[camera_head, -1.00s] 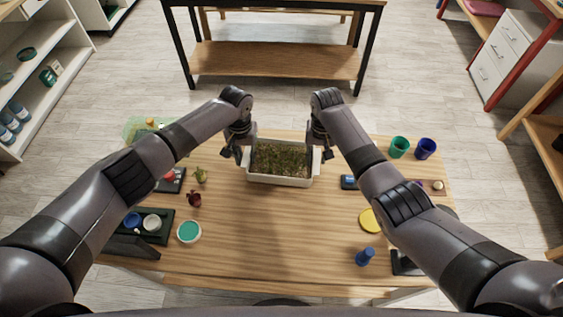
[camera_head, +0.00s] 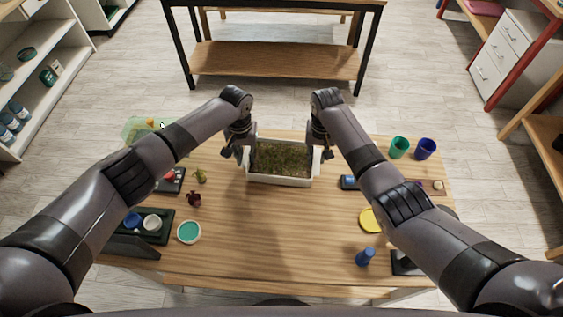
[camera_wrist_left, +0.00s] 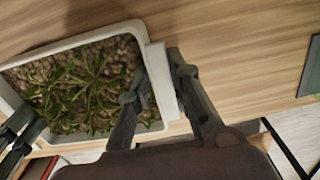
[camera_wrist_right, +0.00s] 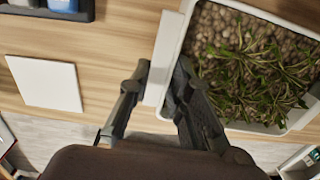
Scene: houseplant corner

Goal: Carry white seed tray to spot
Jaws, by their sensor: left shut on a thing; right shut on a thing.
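The white seed tray (camera_head: 280,181) is at the far middle of the wooden table, filled with pebbly soil and green seedlings. My left gripper (camera_head: 243,154) is shut on its left end; the left wrist view shows the fingers (camera_wrist_left: 160,75) either side of the end lip. My right gripper (camera_head: 318,154) is shut on its right end, and the right wrist view shows those fingers (camera_wrist_right: 160,80) around the other lip. The tray looks level; I cannot tell whether it touches the table. A pale square (camera_wrist_right: 45,83) lies beside it in the right wrist view, hidden by my right arm in the head view.
Green (camera_head: 399,147) and blue (camera_head: 425,149) cups stand at the far right. A blue bottle (camera_head: 365,257) and yellow disc (camera_head: 370,219) are nearer. The table's middle front is clear.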

